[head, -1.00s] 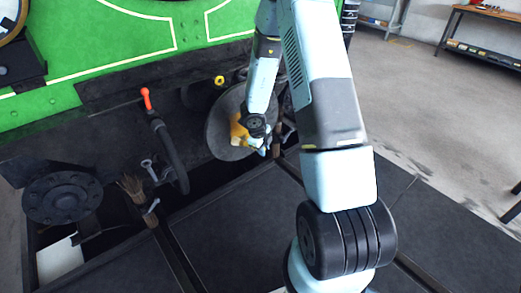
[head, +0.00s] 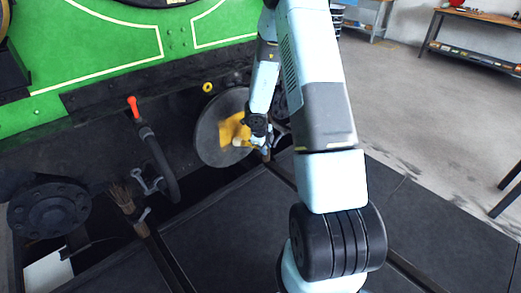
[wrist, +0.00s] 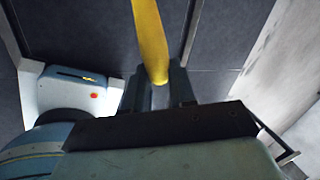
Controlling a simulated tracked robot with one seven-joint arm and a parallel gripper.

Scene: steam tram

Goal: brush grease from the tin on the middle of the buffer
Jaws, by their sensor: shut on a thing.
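A large round dark disc, which looks like the buffer (head: 207,140), stands upright on the tram's front in the head view. My gripper (head: 257,132) is at its right side, seen small behind my arm. It is shut on a long yellow thing. In the wrist view the yellow thing (wrist: 151,40) stands up between the two fingers (wrist: 160,92) and narrows towards them. In the head view a broad yellow shape (head: 233,128) lies in front of the disc's right part; I cannot tell whether it touches. I cannot make out brush bristles on it. I cannot identify the tin.
A curved black hose (head: 160,160) with a red-ended handle (head: 133,106) hangs left of the disc. A workbench (head: 475,35) stands far right. The floor (head: 420,120) on the right is open.

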